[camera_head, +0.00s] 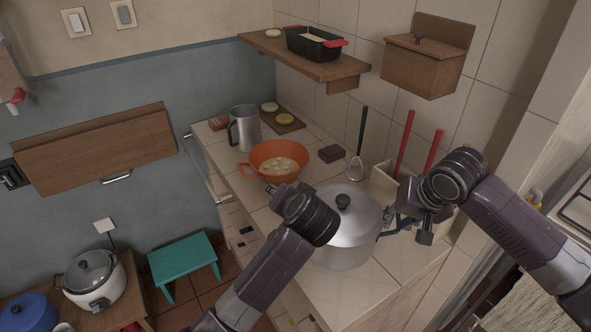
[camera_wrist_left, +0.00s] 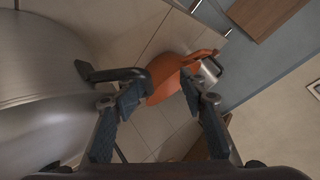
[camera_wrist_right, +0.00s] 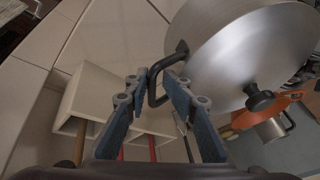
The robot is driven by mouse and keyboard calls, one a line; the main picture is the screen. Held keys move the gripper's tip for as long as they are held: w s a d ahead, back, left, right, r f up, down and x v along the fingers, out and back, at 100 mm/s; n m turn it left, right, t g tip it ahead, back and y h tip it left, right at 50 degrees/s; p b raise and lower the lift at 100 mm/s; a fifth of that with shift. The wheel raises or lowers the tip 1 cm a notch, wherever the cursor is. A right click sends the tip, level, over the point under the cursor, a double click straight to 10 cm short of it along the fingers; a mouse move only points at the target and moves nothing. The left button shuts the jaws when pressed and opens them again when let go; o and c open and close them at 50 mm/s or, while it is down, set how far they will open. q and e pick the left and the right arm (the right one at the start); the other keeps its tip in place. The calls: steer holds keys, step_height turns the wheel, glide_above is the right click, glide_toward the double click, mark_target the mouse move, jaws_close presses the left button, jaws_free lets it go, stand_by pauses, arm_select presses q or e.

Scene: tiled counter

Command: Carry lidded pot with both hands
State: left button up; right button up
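The lidded pot (camera_head: 350,255) is large and metallic, with a black lid knob (camera_head: 343,201). It stands upright on the tiled counter (camera_head: 345,295). My right gripper (camera_head: 408,225) is at the pot's right side. In the right wrist view, its fingers (camera_wrist_right: 157,88) are open with the pot's black right handle (camera_wrist_right: 155,80) between their tips; they do not look closed on it. My left gripper (camera_wrist_left: 162,88) is open beside the pot's other black handle (camera_wrist_left: 112,74), which reaches toward the finger at picture left.
An orange pan (camera_head: 279,160) stands behind the pot, with a metal pitcher (camera_head: 244,128) farther back. A pale holder (camera_head: 384,183) with red-handled tools is near my right gripper. A wooden shelf (camera_head: 300,58) overhangs the counter. A teal stool (camera_head: 183,258) stands on the floor.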

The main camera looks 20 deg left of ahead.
arm_select(q)
steer(key=shift+s+d+f, duration=0.25)
steer(key=shift+d+f, duration=0.05)
steer(key=shift+f, duration=0.3)
steer(key=r+v, duration=0.1)
steer(key=v, duration=0.7)
steer(key=shift+w+a, duration=0.2)
steer(key=shift+w, duration=0.05)
arm_select(e)
steer(key=shift+f, duration=0.1)
steer(key=shift+o, duration=0.3)
steer(key=o, duration=0.8)
steer(key=shift+w, duration=0.1)
arm_select(q)
steer(key=shift+a+r, duration=0.1)
arm_select(e)
steer(key=v, duration=1.2)
